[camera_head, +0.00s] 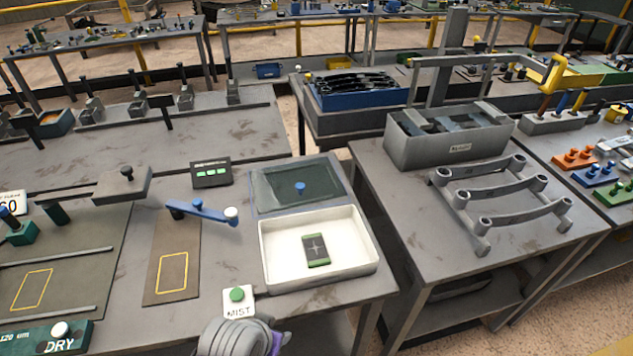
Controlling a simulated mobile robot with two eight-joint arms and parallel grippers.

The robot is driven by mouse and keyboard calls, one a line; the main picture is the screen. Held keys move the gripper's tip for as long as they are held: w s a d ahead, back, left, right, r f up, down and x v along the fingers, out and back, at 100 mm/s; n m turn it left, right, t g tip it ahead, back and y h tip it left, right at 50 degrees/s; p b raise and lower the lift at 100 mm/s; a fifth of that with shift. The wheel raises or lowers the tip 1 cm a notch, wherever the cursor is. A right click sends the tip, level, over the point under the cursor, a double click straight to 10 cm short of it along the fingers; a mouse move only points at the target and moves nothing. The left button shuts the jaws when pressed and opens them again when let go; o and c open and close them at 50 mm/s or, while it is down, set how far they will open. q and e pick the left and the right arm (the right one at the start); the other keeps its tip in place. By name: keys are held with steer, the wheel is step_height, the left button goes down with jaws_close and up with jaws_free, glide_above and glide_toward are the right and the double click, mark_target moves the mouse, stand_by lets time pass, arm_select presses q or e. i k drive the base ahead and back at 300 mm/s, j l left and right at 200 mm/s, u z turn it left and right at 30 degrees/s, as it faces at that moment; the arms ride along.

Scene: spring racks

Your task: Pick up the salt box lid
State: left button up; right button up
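What looks like the salt box lid is a dark green, see-through panel (273,199) in a grey frame with a blue knob (300,188) on top. It lies flat just behind an open white box (343,283) on the near table. A small dark card with a green edge and a pale star mark (316,250) lies in the box. A grey rounded part of my own arm shows at the bottom edge, in front of the box and to its left. No gripper fingers show, and nothing touches the lid.
A MIST button (238,295) sits left of the box's front corner. A blue lever (202,211) and a dark display with green lights (211,173) stand left of the lid. To the right, another table holds a grey bin (448,145) and a rack of curved bars (506,218).

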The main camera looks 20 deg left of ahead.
mark_target(293, 185)
steer(key=i+l+u, duration=0.2)
steer(key=l, duration=0.3)
steer(key=l+u, duration=0.15)
steer(key=l, duration=0.3)
steer(key=u, duration=1.75)
steer(key=i+u, duration=0.25)
steer(key=i, duration=0.2)
